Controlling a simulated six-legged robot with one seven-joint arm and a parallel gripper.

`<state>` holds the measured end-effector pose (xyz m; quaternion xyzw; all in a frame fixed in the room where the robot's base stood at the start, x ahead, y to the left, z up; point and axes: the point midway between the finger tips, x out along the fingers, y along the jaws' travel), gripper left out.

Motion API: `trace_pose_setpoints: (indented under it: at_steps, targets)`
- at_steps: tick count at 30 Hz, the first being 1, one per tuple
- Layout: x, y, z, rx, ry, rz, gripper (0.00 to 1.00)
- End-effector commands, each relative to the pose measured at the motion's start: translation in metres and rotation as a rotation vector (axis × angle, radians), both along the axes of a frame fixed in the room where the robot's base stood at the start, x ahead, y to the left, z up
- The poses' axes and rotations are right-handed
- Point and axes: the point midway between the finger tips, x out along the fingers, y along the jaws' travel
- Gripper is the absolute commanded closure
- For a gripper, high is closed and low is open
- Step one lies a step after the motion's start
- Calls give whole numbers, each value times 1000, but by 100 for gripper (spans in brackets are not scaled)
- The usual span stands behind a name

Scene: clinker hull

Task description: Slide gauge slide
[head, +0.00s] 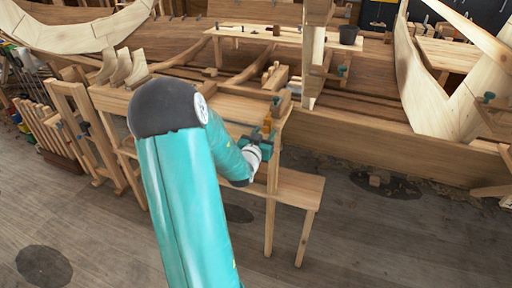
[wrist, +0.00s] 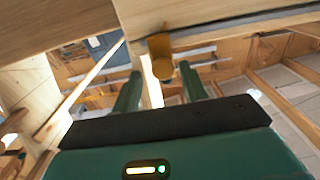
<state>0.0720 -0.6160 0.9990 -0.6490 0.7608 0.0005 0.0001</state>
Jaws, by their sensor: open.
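A brass-coloured slide (wrist: 160,56) shows in the wrist view, at a grey metal bar (wrist: 245,24) that runs along the underside of a wooden board. My gripper (wrist: 160,82) is open, with its two teal fingers apart below the slide in the picture. The slide lines up with the gap between the fingertips; I cannot tell whether they touch it. In the head view, my gripper (head: 266,134) is at the right end of the workbench, close by a small orange-brown piece (head: 267,123) that looks like the same slide. My arm hides part of the bench.
The workbench (head: 235,103) carries wooden pieces and has a lower shelf (head: 296,185) beside my gripper. A plank hull (head: 365,125) stands behind it. Wooden frames (head: 85,130) lean at the left. The floor (head: 370,240) at the right front is mostly clear.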

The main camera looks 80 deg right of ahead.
Motion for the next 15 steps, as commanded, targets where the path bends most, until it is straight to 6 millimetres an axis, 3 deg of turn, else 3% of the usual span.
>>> trace_pose_setpoints:
  at_steps: [9,15]
  targets:
    - [12,70,0,1,-2,2,57]
    - [16,102,0,1,0,0,57]
